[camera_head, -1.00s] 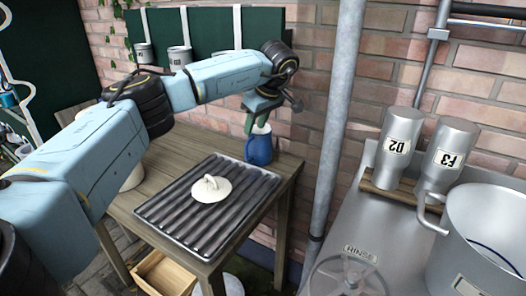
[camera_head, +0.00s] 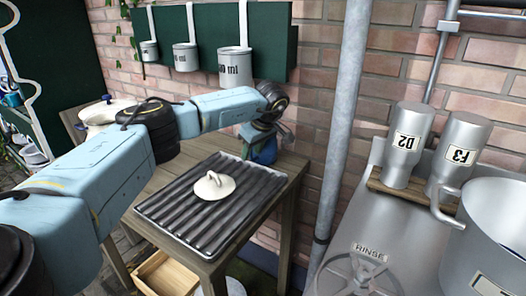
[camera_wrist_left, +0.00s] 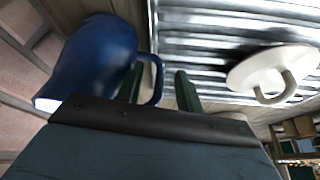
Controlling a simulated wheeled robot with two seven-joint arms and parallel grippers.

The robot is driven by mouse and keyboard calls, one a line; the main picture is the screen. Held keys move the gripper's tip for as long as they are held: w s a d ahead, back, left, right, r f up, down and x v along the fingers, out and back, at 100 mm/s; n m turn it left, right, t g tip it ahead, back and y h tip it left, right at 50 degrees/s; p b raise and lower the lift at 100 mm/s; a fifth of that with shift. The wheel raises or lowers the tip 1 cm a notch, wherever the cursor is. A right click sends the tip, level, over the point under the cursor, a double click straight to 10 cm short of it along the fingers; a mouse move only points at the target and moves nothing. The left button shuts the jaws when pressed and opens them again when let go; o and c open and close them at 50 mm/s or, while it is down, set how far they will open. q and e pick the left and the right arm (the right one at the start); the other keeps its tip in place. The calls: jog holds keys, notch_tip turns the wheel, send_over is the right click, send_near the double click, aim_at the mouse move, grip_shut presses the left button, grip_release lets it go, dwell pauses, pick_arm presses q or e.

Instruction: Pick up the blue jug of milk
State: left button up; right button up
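The blue jug (camera_head: 265,152) stands at the back right of the wooden table, behind the ridged tray, partly hidden by my left gripper (camera_head: 262,132). In the left wrist view the jug (camera_wrist_left: 95,58) is large at the left, its handle (camera_wrist_left: 158,72) facing the gripper. My left gripper's green fingers show on either side of the handle. They are apart, so it is open around the handle, with no clear grip on it. The milk inside is not visible. My right gripper is not in view.
A white lid (camera_head: 214,186) lies on the dark ridged tray (camera_head: 170,210). Measuring cups hang on the green board (camera_head: 265,35) behind. A grey pipe (camera_head: 342,120) stands right of the table. A metal sink unit with bottles (camera_head: 408,145) is further right.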

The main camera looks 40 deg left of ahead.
pick_arm(q)
jog(key=shift+a+f, duration=0.1)
jog(key=shift+f, duration=0.1)
jog(key=shift+c, duration=0.5)
grip_shut()
jog(key=shift+r, duration=0.1)
